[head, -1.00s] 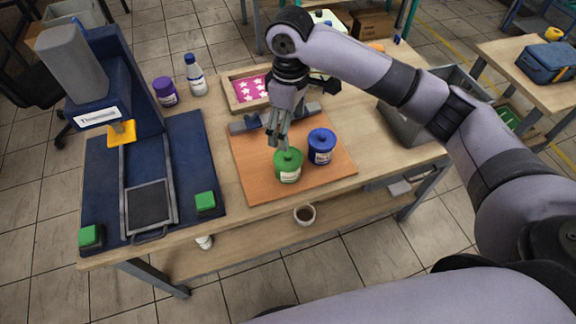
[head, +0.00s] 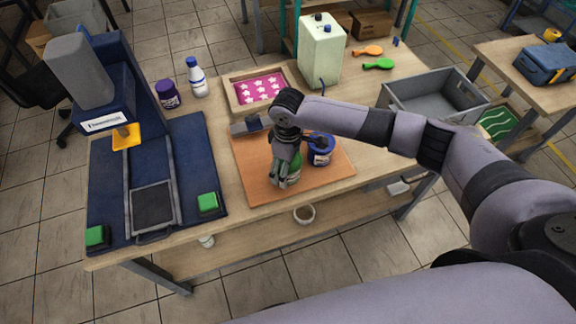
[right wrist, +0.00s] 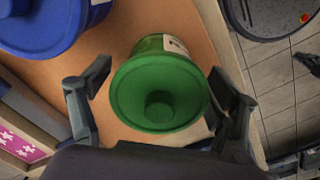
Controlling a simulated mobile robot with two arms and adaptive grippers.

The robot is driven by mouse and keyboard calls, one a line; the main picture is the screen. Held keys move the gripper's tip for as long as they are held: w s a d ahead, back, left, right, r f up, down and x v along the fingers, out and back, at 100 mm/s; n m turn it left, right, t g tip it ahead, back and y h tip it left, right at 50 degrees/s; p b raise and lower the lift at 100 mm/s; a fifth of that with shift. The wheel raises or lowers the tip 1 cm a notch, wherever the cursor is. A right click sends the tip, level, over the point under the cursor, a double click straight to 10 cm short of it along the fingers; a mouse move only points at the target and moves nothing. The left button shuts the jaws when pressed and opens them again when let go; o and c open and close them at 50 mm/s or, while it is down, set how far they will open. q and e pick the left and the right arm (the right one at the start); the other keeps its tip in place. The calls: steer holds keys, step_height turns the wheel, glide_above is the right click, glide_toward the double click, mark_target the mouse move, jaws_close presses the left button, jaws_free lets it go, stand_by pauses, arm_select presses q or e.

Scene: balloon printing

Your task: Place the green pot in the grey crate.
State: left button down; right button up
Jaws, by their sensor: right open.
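The green pot (right wrist: 158,92) stands on the orange-brown board (head: 250,181); in the right wrist view its lid and knob face the camera. In the head view my gripper mostly hides the green pot (head: 296,166). My right gripper (head: 284,184) points down over it. In the right wrist view my right gripper (right wrist: 160,95) is open, one finger on each side of the pot, with a gap showing on the left. The grey crate (head: 433,97) stands at the right end of the table, and its visible inside looks empty. My left gripper is not in view.
A blue pot (head: 321,153) stands on the board close to the right of my gripper; it also shows in the wrist view (right wrist: 45,25). The dark blue printing machine (head: 130,140) fills the left. A framed pink star screen (head: 260,89) and white canister (head: 320,50) stand behind.

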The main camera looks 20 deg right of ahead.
steer(key=shift+f, duration=0.95)
steer(key=shift+c, duration=0.2)
steer(key=c, duration=1.4)
steer(key=shift+o, duration=0.2)
steer(key=shift+r, duration=0.2)
